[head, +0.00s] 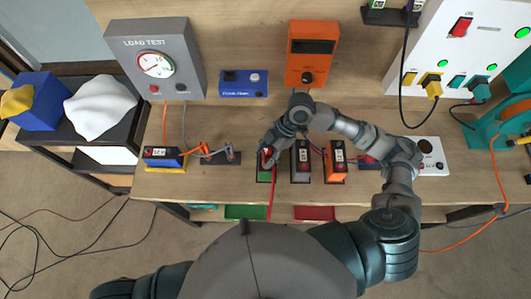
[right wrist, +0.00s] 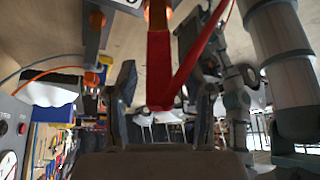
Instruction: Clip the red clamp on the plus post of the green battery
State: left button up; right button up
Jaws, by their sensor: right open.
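The green battery (head: 264,178) stands on the bench, mostly covered from above by my right gripper (head: 268,156). The red clamp (head: 267,160) is at the battery's top, and a red lead (head: 271,207) runs from there over the front edge of the bench. In the right wrist view the red clamp (right wrist: 160,70) stands between the two fingers of my right gripper (right wrist: 160,88), with gaps on both sides. The gripper is open. The plus post is hidden, so I cannot tell whether the clamp grips it. My left gripper is out of view.
A grey battery (head: 301,163) and an orange battery (head: 335,163) stand close to the right. The load tester (head: 156,65), a blue box (head: 243,84) and an orange meter (head: 312,52) stand behind.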

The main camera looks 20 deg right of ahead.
jog(key=v, duration=1.2)
jog(key=shift+f, duration=0.15)
